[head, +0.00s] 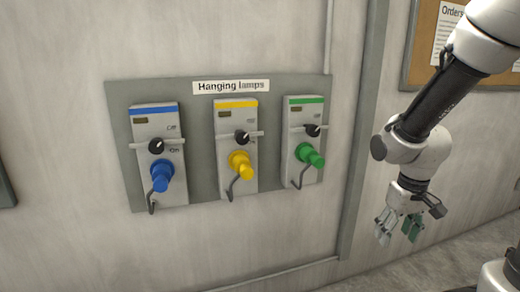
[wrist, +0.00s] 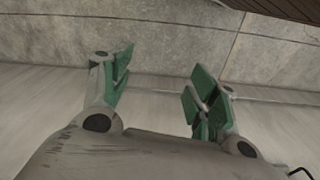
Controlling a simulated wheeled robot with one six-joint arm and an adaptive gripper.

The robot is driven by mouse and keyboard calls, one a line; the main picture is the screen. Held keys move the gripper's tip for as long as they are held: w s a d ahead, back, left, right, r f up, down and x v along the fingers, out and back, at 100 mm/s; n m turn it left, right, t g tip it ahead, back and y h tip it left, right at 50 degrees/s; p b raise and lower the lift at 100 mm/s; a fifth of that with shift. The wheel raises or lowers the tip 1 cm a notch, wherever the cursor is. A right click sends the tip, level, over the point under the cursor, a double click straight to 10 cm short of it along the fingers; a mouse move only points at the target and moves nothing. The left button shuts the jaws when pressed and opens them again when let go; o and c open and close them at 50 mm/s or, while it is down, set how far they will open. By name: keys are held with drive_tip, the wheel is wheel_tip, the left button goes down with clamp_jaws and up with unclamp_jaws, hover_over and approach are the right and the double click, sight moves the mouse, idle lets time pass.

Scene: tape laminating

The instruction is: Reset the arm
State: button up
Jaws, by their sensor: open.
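My gripper (head: 400,228) hangs at the right of the head view, pointing down, with its fingers apart and nothing between them. It is to the right of the lamp panel and clear of it. In the wrist view my gripper (wrist: 160,88) shows its two green-padded fingers spread wide. My arm comes down from the upper right corner of the head view, bent at the elbow.
A grey panel (head: 200,190) labelled "Hanging lamps" is on the wall. It bears a blue plug (head: 161,176), a yellow plug (head: 240,164) and a green plug (head: 311,155), each below a black knob. A corkboard (head: 419,60) hangs behind my arm. Grey floor (head: 440,264) lies below.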

drive_tip(key=s+d+r+t, duration=0.1)
drive_tip(key=s+r, duration=0.4)
drive_tip(key=r, duration=0.3)
drive_tip(key=s+d+r+m+t, duration=0.1)
drive_tip(key=s+r+t, duration=0.1)
drive_tip(key=s+r, duration=0.3)
wheel_tip(320, 180, up, 3)
drive_tip(key=shift+s+d+r+t, duration=0.1)
drive_tip(key=shift+s+d+t, duration=0.1)
drive_tip(key=shift+s+t, duration=0.15)
